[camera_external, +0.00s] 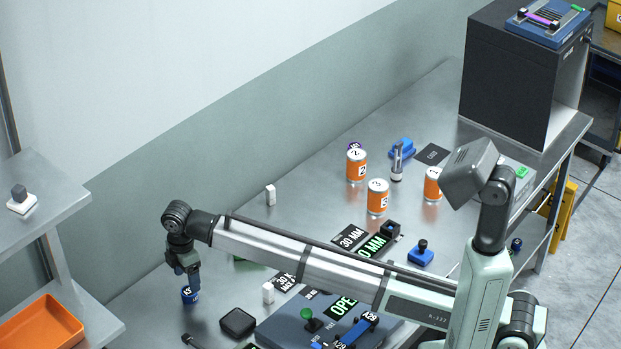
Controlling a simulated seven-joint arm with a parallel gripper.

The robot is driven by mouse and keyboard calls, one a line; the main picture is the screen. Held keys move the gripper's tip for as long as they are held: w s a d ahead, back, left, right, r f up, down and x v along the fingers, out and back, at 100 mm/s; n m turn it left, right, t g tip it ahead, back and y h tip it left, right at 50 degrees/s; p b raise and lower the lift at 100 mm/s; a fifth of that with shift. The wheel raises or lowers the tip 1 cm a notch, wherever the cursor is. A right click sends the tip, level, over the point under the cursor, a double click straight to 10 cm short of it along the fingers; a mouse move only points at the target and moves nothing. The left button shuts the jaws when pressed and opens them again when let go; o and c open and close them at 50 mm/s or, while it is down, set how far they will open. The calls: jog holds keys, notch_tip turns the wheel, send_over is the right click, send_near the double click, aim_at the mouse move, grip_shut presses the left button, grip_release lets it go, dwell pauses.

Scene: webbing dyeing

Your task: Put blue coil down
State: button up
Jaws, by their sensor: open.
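The blue coil (190,296) is a small blue roll with white lettering on its top. It rests on the metal bench near the left front edge. My gripper (190,282) points down right at the coil, with its open fingers at or just above the coil's top. I cannot tell whether the fingers still touch it. The fingers hide part of the coil's top and far side.
A black square block (237,322) and a white block (268,293) stand to the right of the coil. Several orange cans (377,199) stand further back. My arm spans the bench.

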aim_at(189, 291)
notch_tip(189, 291, up, 7)
dwell(0.3)
